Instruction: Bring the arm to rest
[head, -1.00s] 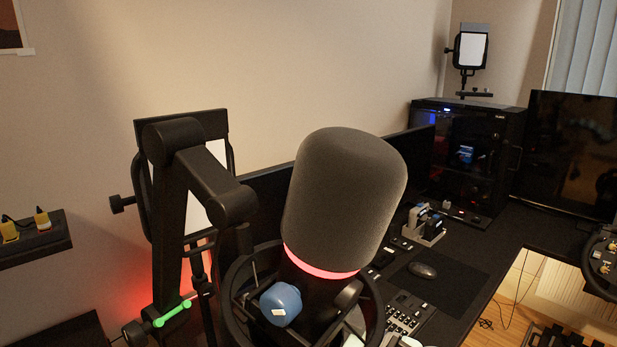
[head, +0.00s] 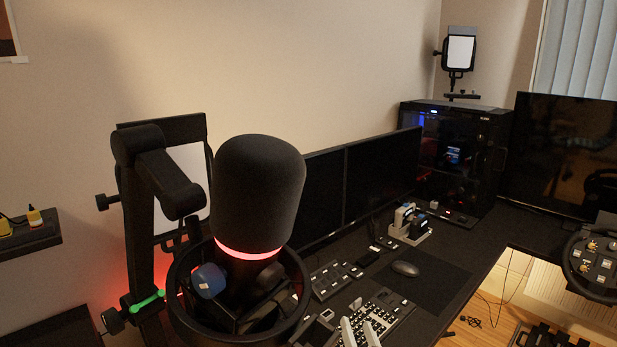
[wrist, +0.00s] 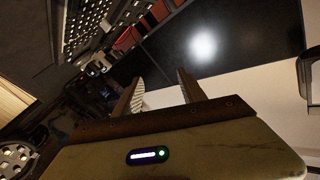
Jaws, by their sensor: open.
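My gripper (head: 360,332) shows at the bottom edge of the head view as two pale fingertips in front of the keyboard (head: 385,312). In the wrist view my gripper (wrist: 161,82) has its two fingers apart with nothing between them. The rest of my arm is out of the head view.
A large dark microphone (head: 258,195) with a red light ring stands close in front, left of my gripper. Monitors (head: 380,180) stand behind. A mouse (head: 405,268) lies on a dark mat to the right. A steering wheel (head: 598,264) is at the far right.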

